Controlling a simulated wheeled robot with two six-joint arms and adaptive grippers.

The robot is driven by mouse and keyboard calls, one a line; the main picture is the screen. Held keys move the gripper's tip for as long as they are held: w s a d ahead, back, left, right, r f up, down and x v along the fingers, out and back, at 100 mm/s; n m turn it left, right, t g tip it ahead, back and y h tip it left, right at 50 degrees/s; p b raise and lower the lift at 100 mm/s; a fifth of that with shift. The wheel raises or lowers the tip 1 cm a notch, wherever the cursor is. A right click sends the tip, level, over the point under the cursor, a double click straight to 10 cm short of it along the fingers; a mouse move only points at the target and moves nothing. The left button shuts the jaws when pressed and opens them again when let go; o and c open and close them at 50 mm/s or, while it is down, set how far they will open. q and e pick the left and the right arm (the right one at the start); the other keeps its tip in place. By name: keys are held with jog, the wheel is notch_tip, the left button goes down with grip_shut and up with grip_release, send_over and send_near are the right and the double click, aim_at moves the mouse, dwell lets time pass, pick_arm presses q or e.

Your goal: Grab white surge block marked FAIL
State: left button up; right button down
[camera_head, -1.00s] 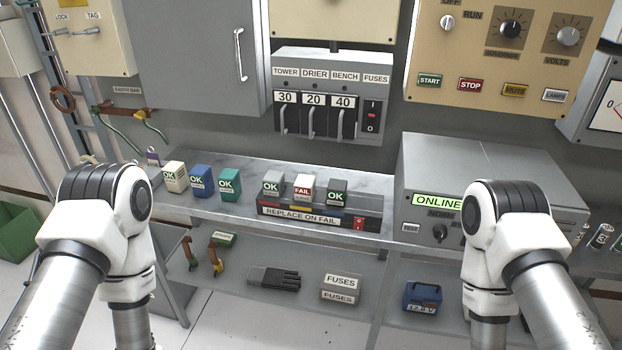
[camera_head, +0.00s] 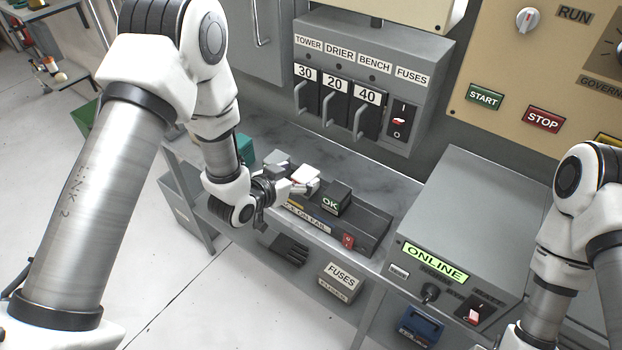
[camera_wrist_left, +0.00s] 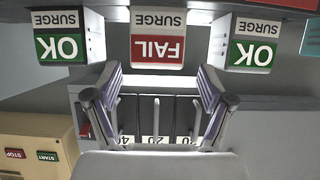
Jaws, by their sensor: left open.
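The white surge block (camera_head: 305,174) stands in the middle of the rack (camera_head: 375,232), between a grey block (camera_head: 277,161) and a black OK block (camera_head: 337,198). In the left wrist view, which is upside down, its red FAIL label (camera_wrist_left: 158,48) faces the camera, with an OK block on each side. My left gripper (camera_head: 299,188) is in front of the white block, open and empty. In the left wrist view its two fingers (camera_wrist_left: 159,80) are spread, lined up with the gaps beside the FAIL block. Contact cannot be told. My right gripper is out of view.
A teal block (camera_head: 244,149) stands left of the rack on the bench. The ONLINE box (camera_head: 470,215) stands to the right. The breaker panel (camera_head: 375,75) hangs above and behind.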

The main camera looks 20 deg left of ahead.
aim_at(311, 172)
pick_arm(q)
jog(key=x, duration=0.3)
jog(key=p+x, duration=0.1)
jog(key=x, duration=0.2)
jog(key=shift+s+d+f+p, duration=0.1)
jog(key=shift+s+d+p, duration=0.05)
jog(key=shift+d+p, duration=0.15)
jog(key=shift+s+a, duration=0.1)
jog(key=shift+a, duration=0.05)
jog(key=shift+c, duration=1.4)
jog(key=c, duration=1.1)
jog(key=shift+o, duration=0.2)
